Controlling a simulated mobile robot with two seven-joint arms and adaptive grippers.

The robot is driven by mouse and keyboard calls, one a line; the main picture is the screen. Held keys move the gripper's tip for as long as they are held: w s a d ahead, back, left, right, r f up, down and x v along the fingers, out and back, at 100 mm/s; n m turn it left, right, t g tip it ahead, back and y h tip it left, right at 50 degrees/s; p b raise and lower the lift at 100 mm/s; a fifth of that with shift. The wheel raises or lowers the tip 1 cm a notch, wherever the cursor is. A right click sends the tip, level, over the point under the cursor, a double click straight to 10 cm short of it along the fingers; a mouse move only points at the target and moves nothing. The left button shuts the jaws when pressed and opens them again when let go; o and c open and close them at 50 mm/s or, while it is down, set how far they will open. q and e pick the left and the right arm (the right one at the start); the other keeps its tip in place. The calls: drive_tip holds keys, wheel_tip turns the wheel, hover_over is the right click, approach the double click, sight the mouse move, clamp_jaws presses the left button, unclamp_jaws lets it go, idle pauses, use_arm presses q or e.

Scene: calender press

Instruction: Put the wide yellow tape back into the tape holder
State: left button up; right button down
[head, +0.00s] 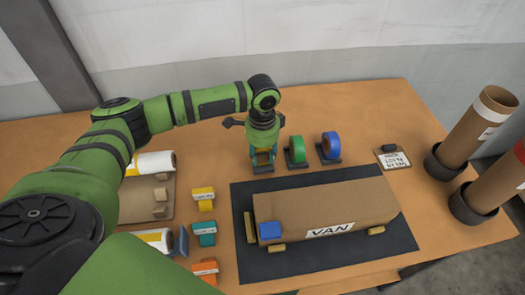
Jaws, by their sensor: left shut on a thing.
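My left gripper (263,152) points down at the back of the table and is shut on the yellow tape (262,158). Only slivers of the tape show between the fingers, so its width cannot be told. Directly below is a dark tape holder (264,170), the leftmost of three in a row. I cannot tell whether the tape touches this holder. My right gripper is not in view.
Green tape (297,149) and blue tape (331,145) stand in holders just right of the gripper. A cardboard van (330,212) lies on a dark mat (300,268) in front. Small labelled blocks (204,198) stand left. Cardboard tubes (478,125) stand right.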

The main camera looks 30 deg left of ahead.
use_arm(q)
drive_tip(key=o, duration=1)
drive_tip(key=shift+f, duration=0.1)
wheel_tip(320, 180, up, 12)
drive_tip(key=b, duration=0.2)
drive_tip(key=shift+b, duration=0.3)
